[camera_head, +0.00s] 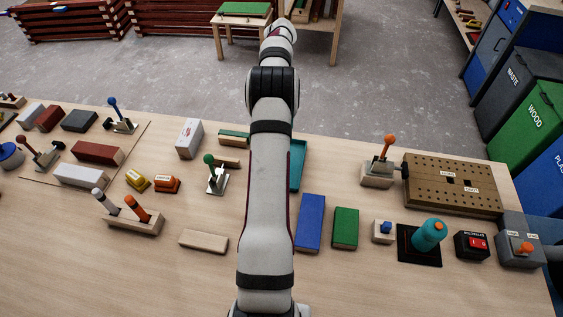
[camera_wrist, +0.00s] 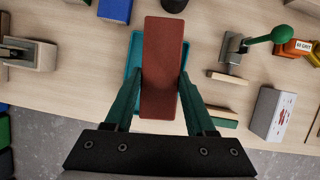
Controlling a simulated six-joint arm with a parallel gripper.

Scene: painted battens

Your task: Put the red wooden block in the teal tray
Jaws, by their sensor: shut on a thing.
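The red wooden block (camera_wrist: 163,62) is a long bar between my gripper's two green fingers (camera_wrist: 160,92) in the wrist view. My gripper is shut on it, with a finger against each long side. The teal tray (camera_wrist: 132,50) lies below the block, its rim showing on both sides and its middle hidden. The block appears above the tray; its height cannot be told. In the head view my arm covers the gripper, the held block and most of the tray; only the tray's right part (camera_head: 298,165) shows.
A blue block (camera_head: 310,222) and a green block (camera_head: 345,228) lie just right and nearer. A green-knobbed toggle clamp (camera_head: 216,175), a small wood strip (camera_head: 225,162) and a white box (camera_head: 189,139) stand left. Other red blocks (camera_head: 98,152) lie further left.

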